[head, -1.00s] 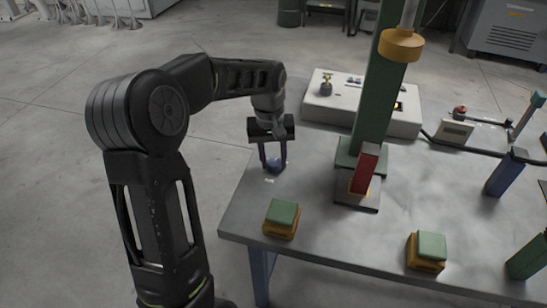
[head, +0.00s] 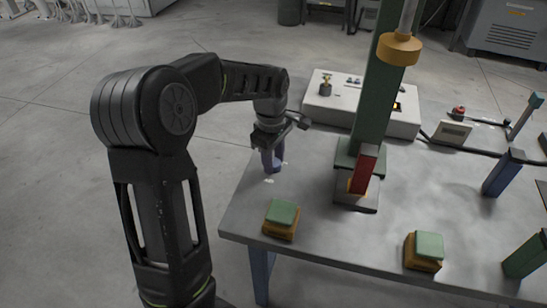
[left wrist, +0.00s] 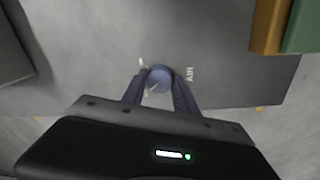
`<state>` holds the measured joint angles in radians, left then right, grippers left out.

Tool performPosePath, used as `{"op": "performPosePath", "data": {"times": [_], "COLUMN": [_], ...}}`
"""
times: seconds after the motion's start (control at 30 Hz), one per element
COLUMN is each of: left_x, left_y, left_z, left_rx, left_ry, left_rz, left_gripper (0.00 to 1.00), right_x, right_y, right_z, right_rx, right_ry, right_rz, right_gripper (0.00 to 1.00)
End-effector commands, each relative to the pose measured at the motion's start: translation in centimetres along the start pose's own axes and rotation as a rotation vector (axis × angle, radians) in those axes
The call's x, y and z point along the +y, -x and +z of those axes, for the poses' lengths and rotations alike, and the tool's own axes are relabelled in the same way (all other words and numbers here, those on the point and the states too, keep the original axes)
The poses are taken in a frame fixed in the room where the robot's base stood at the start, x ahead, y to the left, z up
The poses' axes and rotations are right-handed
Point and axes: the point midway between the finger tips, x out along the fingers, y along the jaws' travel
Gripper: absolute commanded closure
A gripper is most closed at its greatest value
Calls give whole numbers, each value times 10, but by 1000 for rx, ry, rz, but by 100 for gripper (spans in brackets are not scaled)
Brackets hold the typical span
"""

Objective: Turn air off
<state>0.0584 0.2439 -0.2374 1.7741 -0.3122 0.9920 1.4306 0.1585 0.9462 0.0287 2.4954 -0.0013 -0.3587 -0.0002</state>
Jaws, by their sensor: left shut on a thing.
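A round blue air knob (left wrist: 160,79) sits on the grey table top, with the word "AIR" printed to its right in the left wrist view. In the head view the knob (head: 272,167) shows only partly, at the table's left edge. My left gripper (head: 273,163) points down over it. Its two fingers (left wrist: 160,88) are shut on the knob, one on each side. A pale line marks the knob's top. My right gripper is not in view.
Two green-topped orange blocks (head: 282,213) (head: 425,247) stand near the table's front edge. A green column (head: 375,110) with a red part (head: 364,170) rises mid-table. A white control box (head: 350,104) lies behind. Bare table (head: 310,180) separates my gripper from the column.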

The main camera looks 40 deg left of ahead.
Motion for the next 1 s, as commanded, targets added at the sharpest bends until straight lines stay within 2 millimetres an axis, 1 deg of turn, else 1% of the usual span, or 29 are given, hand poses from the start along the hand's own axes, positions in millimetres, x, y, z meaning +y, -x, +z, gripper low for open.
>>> {"op": "performPosePath", "data": {"times": [0.1, 0.3, 0.77, 0.8, 1.0], "left_x": [1, 1, 1, 1, 0], "left_y": [1, 1, 0, 0, 0], "left_z": [0, 0, 0, 0, 0], "left_rx": [5, 9, 10, 10, 10], "left_ry": [66, 134, 155, 155, 154], "left_rz": [2, 2, 2, 2, 2], "left_gripper": [100, 100, 100, 64, 48], "right_x": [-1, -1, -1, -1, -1], "right_y": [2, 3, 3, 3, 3], "right_z": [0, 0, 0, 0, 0], "right_rx": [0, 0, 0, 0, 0], "right_ry": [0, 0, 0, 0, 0], "right_rz": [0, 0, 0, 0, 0], "right_gripper": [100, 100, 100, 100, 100]}}
